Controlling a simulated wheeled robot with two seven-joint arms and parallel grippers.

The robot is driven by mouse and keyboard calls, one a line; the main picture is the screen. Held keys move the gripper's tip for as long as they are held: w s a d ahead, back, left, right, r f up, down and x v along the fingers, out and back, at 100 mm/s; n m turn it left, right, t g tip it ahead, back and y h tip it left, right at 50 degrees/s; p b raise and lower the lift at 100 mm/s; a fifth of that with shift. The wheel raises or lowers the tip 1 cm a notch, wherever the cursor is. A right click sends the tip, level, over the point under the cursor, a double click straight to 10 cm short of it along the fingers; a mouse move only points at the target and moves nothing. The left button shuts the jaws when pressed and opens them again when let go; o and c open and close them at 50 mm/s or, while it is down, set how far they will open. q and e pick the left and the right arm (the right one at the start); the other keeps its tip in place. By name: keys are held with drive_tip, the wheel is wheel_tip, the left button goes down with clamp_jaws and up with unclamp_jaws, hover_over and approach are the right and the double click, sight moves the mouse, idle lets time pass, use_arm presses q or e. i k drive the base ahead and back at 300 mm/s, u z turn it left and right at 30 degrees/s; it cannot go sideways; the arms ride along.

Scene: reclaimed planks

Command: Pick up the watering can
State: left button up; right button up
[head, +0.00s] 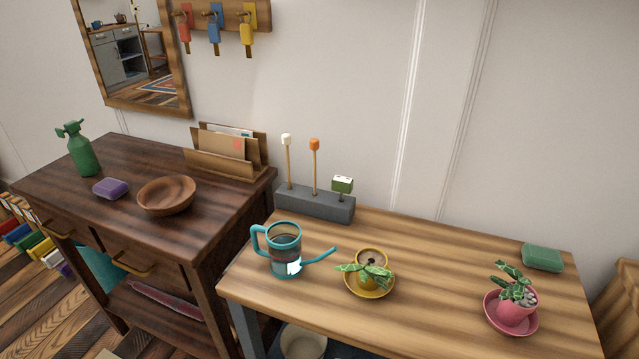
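The teal watering can (284,252) stands upright near the left end of the lighter plank table (440,258). Its handle is on the left and its thin spout points right. Its body looks partly see-through, with something dark inside. Nothing is touching it that I can see. Neither of my grippers shows in the head view.
A yellow pot with a leafy plant (369,274) stands just right of the spout. A grey block (314,205) holding upright sticks is behind the can. A pink potted plant (513,306) and green sponge (543,257) are farther right. A darker cabinet (110,218) adjoins left.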

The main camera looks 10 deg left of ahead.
sight(284, 238)
drive_tip(key=z, duration=2.05)
drive_tip(key=k, duration=0.9)
drive_tip(key=u, duration=1.15)
drive_tip(key=i, duration=0.5)
